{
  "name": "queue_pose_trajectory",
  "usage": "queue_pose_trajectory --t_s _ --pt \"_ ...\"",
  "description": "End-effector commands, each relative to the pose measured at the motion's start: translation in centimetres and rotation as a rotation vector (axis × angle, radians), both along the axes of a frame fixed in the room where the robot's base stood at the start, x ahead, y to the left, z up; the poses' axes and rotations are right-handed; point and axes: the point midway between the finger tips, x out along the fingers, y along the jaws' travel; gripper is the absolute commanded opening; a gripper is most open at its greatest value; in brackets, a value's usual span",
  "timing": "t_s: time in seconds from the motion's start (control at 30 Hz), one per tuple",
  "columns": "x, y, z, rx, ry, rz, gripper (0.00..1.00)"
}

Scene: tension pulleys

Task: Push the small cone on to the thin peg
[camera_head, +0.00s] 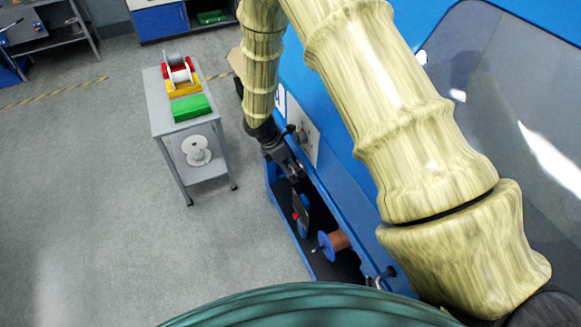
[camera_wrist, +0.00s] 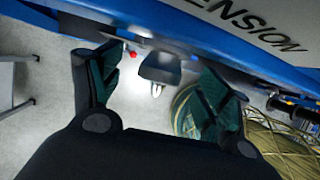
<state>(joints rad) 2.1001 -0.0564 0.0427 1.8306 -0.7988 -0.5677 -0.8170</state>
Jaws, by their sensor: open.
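My gripper (camera_head: 288,168) is in front of the blue machine's side, above the open recess. In the wrist view my gripper (camera_wrist: 160,72) is open, with dark green pads and nothing clearly held. A grey block (camera_wrist: 161,66) on the machine's edge shows between the fingers, with a small pale pronged part below it. In the recess a copper-coloured spool (camera_head: 341,240) with a blue flange (camera_head: 327,246) sits on its side. A small pale tip (camera_head: 314,250) sticks out from the flange; I cannot tell whether it is the thin peg or the small cone. Neither is clearly identifiable.
The blue machine (camera_head: 320,190) fills the right side. A small red part (camera_head: 295,215) shows in its recess. A grey cart (camera_head: 158,118) carries red, yellow and green bins (camera_head: 190,107), with a white spool (camera_head: 196,150) on its lower level. The floor at left is clear.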

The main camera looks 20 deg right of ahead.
Motion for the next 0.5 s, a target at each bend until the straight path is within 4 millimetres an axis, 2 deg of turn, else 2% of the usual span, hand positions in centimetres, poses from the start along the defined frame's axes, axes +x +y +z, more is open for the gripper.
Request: queue_pose_trajectory --t_s 0.5 --pt "0.5 0.0 3.4 0.0 -0.001 -0.001 0.76"
